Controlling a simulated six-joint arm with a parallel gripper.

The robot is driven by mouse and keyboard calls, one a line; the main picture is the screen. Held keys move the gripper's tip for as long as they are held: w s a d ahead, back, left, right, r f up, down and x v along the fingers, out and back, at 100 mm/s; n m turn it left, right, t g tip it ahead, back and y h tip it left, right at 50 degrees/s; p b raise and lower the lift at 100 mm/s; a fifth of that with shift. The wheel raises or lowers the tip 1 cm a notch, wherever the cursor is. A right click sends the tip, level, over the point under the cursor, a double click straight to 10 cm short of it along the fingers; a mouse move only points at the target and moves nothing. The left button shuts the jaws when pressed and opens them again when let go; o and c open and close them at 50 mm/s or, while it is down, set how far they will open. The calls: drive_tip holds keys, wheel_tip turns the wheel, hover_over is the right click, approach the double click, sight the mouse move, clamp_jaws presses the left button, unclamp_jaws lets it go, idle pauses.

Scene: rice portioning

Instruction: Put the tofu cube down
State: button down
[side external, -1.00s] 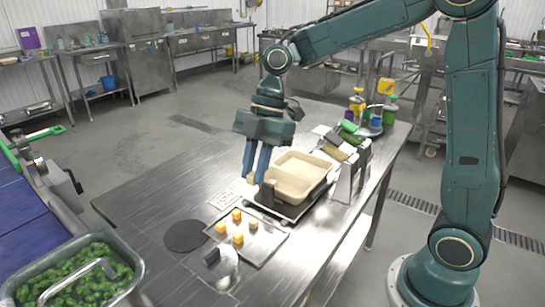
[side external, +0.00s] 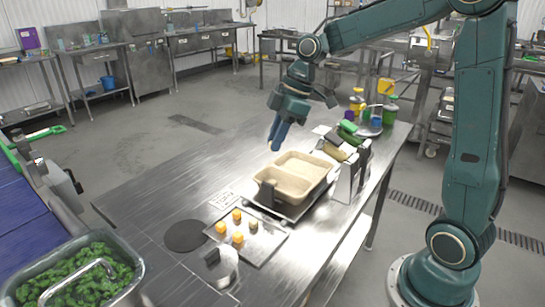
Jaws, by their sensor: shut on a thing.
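My gripper (side external: 273,146) is raised above the table, behind and a little left of the tan container. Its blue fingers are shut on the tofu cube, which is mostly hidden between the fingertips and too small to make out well. The tan two-compartment container (side external: 319,165) sits on a dark scale-like base. The metal tray (side external: 267,249) in front of it holds several small cubes: orange ones (side external: 238,238) and one tan-brown cube (side external: 254,225).
A dark round mat (side external: 185,236) lies left of the tray, with a metal cylinder (side external: 226,268) in front. A rack of upright holders (side external: 348,178) and bottles (side external: 390,110) stand right of the container. A bin of greens (side external: 75,275) is at lower left. The table's back left is clear.

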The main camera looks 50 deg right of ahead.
drive_tip(key=d+r+m+t+h, duration=0.1)
drive_tip(key=d+m+t+h, duration=0.1)
drive_tip(key=d+m, duration=0.55)
drive_tip(key=n, duration=0.2)
hover_over(295, 185)
drive_tip(key=s+a, duration=0.2)
drive_tip(key=a, duration=0.1)
drive_tip(key=shift+g, duration=0.3)
wheel_tip(295, 185, down, 16)
drive_tip(key=shift+a+f, duration=0.1)
drive_tip(key=shift+a, duration=0.05)
drive_tip(key=shift+f, duration=1.9)
drive_tip(key=shift+f, duration=0.1)
drive_tip(key=c, duration=1.6)
unclamp_jaws()
drive_tip(key=shift+d+v, duration=0.2)
drive_tip(key=shift+v, duration=5.95)
